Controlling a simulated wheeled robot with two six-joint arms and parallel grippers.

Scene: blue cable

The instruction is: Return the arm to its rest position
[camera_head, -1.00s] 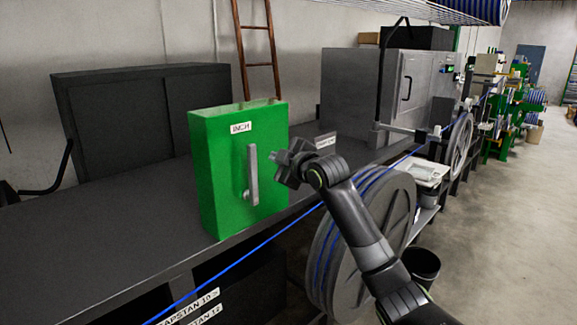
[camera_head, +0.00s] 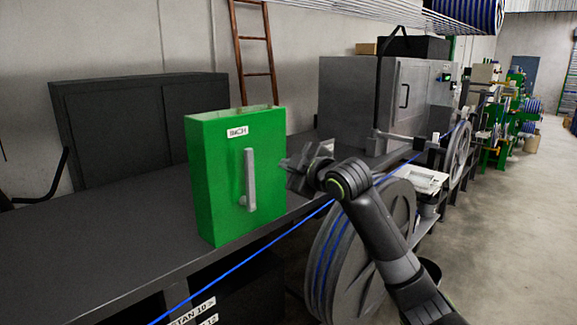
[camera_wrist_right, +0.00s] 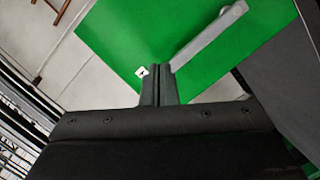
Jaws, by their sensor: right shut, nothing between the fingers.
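My right gripper (camera_head: 292,163) is shut and empty. In the head view it hangs just right of the green box (camera_head: 225,190), apart from the grey lever handle (camera_head: 250,180) on its front. The handle stands near upright. In the right wrist view the shut fingers (camera_wrist_right: 157,72) point toward the green box (camera_wrist_right: 130,35), with the handle (camera_wrist_right: 210,35) to their right. The blue cable (camera_head: 255,258) runs diagonally below the box and past my right arm. My left gripper is not in view.
The dark bench (camera_head: 110,240) carries the green box and a grey cabinet (camera_head: 345,105) farther back. A large grey reel (camera_head: 345,265) with blue cable stands below my right arm. A ladder (camera_head: 255,55) leans on the back wall. The floor at the right is open.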

